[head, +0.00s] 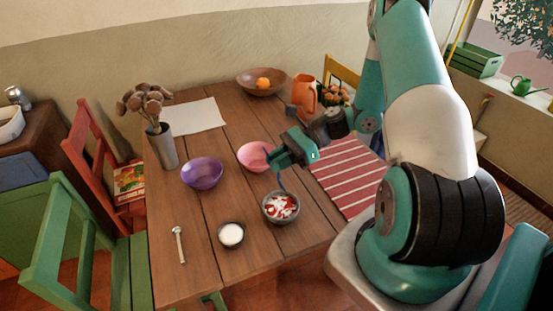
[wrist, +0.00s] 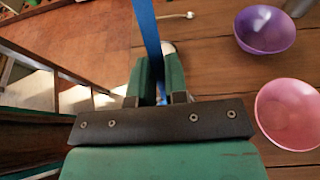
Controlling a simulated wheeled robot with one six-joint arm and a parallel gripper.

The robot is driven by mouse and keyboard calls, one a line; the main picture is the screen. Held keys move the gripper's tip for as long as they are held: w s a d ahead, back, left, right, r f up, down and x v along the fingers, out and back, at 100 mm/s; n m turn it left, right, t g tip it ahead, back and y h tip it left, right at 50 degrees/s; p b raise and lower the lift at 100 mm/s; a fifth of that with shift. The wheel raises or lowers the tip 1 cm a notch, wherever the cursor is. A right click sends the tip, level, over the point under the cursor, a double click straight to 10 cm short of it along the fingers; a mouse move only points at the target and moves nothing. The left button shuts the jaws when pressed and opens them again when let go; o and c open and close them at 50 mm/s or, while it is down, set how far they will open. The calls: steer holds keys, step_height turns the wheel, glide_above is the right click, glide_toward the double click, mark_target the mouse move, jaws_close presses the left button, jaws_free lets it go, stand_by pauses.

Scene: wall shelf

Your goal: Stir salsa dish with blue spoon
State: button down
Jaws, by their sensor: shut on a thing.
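The salsa dish (head: 268,217) is a small dark bowl with red and white contents, near the front of the wooden table. My gripper (head: 278,160) is above and behind it in the head view, shut on the blue spoon (head: 281,183). The spoon points down toward the dish, and its lower end is at or just over the contents; I cannot tell whether it touches them. In the wrist view, the blue spoon (wrist: 147,30) runs between the two green fingers of my gripper (wrist: 158,80). The salsa dish is not clearly visible there.
A small bowl of white contents (head: 231,235) stands left of the salsa dish. Pink (head: 250,150) and purple (head: 203,174) bowls stand behind. A pale utensil (head: 179,243) lies at left. A striped mat (head: 345,175), orange jug (head: 304,96), vase (head: 165,148) and wooden bowl (head: 258,90) are farther out.

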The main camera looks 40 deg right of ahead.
steer(key=shift+r, duration=0.15)
steer(key=shift+r+p, duration=0.15)
steer(key=shift+p, duration=0.35)
step_height(320, 180, down, 10)
steer(key=b, duration=0.5)
steer(key=shift+r, duration=0.15)
steer(key=shift+a, duration=0.35)
